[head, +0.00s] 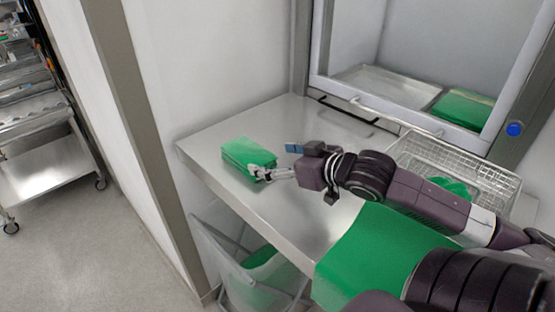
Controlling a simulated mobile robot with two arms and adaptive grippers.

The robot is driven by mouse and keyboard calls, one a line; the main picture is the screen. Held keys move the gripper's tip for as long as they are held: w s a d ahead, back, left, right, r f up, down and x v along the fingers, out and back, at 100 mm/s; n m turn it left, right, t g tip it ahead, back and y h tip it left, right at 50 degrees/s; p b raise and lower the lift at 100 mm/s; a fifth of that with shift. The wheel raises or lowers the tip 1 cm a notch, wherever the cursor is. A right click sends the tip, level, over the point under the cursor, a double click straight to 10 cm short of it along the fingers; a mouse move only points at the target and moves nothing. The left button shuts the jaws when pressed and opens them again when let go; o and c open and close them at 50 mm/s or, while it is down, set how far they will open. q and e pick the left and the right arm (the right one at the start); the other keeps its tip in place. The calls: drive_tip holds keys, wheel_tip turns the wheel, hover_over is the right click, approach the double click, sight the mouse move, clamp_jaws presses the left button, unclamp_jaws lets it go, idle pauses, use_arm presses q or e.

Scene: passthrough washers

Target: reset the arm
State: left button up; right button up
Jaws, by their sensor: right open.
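My right arm (415,195) comes in from the right and reaches left over the metal counter. My right gripper (258,174) is open at the near right edge of a folded green bundle (243,153) on the counter's left part. Its fingers overlap the bundle in the head view; I cannot tell whether they touch it. My left gripper is not in view.
A wire basket (480,165) with green items stands right on the metal counter (300,118). Behind is a passthrough window with a metal tray (385,82) and green bundle (464,107). A bin (232,270) stands below. A steel cart (45,165) is left.

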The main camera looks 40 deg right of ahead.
drive_tip(key=shift+s+r, duration=0.25)
drive_tip(key=shift+s, duration=0.25)
